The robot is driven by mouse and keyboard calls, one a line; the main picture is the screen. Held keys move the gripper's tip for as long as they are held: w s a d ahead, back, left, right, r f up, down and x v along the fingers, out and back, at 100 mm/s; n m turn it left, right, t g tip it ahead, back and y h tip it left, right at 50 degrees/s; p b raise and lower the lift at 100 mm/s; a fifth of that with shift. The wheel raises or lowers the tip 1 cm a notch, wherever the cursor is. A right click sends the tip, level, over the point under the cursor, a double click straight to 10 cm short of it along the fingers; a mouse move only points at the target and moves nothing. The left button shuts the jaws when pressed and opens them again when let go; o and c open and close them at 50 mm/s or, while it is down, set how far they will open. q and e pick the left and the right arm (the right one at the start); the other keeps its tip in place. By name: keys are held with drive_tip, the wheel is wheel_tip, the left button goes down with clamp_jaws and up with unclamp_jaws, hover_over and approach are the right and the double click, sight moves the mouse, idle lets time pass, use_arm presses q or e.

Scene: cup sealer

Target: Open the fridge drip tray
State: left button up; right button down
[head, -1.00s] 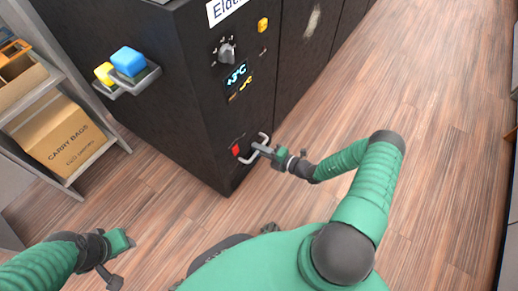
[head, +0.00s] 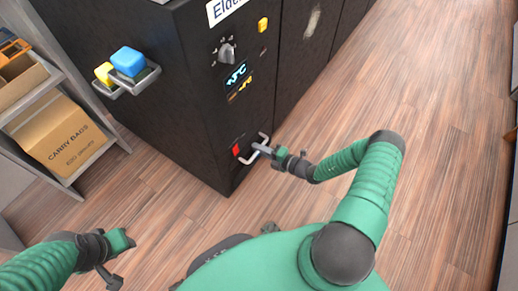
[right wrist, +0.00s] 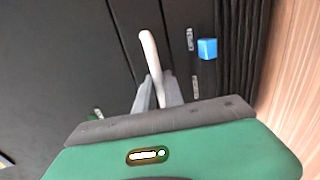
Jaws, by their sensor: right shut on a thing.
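The black fridge (head: 185,95) fills the upper left of the head view. Low on its front is a pale bar handle (head: 264,138), beside a small red square (head: 236,150). My right gripper (head: 262,148) is at this handle. In the right wrist view my right gripper (right wrist: 158,90) is shut on the handle (right wrist: 149,50), which stands out between the fingertips. The drip tray itself cannot be told apart from the dark front. My left gripper (head: 128,240) is low at the left, above the floor and away from the fridge; its fingers are unclear.
A side holder (head: 148,83) on the fridge carries a blue block (head: 128,61) and a yellow block (head: 104,73). A shelf (head: 72,182) with a cardboard box (head: 60,140) stands at the left. The wooden floor (head: 420,190) at the right is clear.

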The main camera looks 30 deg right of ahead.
drive_tip(key=shift+s+f, duration=0.15)
drive_tip(key=shift+s, duration=0.1)
drive_tip(key=f+v, duration=0.3)
drive_tip(key=v, duration=1.3)
drive_tip(key=s+f+v, duration=0.1)
drive_tip(key=f+v, duration=0.2)
drive_tip(key=v, duration=1.2)
drive_tip(key=shift+s+d+f, duration=0.35)
drive_tip(key=shift+s+d, duration=0.15)
drive_tip(key=c, duration=1.5)
unclamp_jaws()
drive_tip(key=shift+o, duration=0.2)
drive_tip(key=shift+w+d+r, duration=0.1)
drive_tip(key=shift+p, duration=0.3)
